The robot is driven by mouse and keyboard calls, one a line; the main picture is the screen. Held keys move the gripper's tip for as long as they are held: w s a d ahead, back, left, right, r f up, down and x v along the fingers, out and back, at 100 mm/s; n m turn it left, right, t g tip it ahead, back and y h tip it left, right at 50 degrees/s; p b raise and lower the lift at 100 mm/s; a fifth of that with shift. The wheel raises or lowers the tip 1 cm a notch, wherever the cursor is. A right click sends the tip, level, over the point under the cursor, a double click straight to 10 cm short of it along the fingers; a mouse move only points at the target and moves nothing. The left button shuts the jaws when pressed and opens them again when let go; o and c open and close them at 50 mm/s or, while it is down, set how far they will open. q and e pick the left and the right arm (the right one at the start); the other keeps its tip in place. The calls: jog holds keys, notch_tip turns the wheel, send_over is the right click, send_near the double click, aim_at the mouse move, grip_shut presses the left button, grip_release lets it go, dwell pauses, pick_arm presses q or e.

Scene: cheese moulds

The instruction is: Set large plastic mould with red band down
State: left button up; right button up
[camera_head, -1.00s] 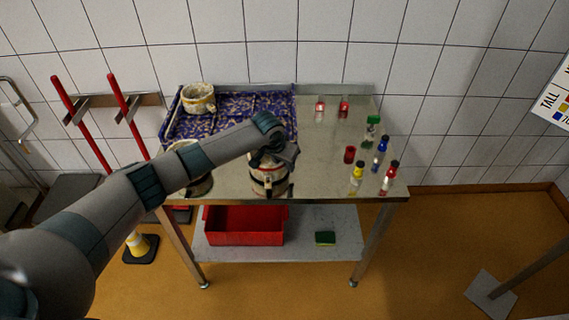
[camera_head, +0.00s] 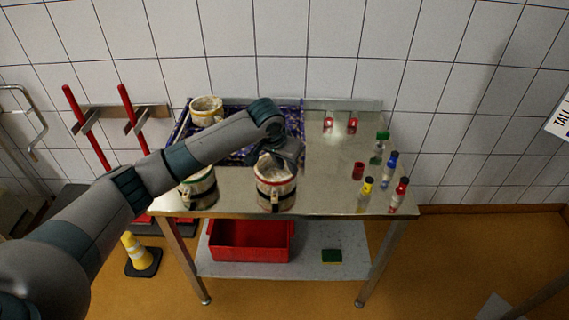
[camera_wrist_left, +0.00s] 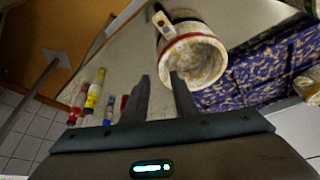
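The large mould with the red band (camera_head: 275,192) stands upright near the front edge of the steel table (camera_head: 330,195). Its red band runs just below the rim. My left gripper (camera_head: 287,157) is just above and behind its rim in the head view. In the left wrist view, the mould (camera_wrist_left: 197,62) shows its pale, stained inside and a handle at the left. My left gripper's two fingers (camera_wrist_left: 160,82) are spread with nothing between them. The right finger's tip overlaps the mould's rim in the picture; I cannot tell whether it touches. My right gripper is out of view.
A green-banded mould (camera_head: 200,190) stands left of it. Another mould (camera_head: 206,110) is at the back left by the blue patterned mat (camera_head: 232,155). Yellow (camera_head: 365,197), red (camera_head: 399,197) and blue (camera_head: 390,168) bottles stand at the right. The table between mould and bottles is clear.

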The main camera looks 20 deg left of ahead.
pick_arm(q)
jog(key=v, duration=0.2)
jog(key=shift+s+r, duration=0.2)
jog(key=shift+r, duration=0.2)
dwell(1.1)
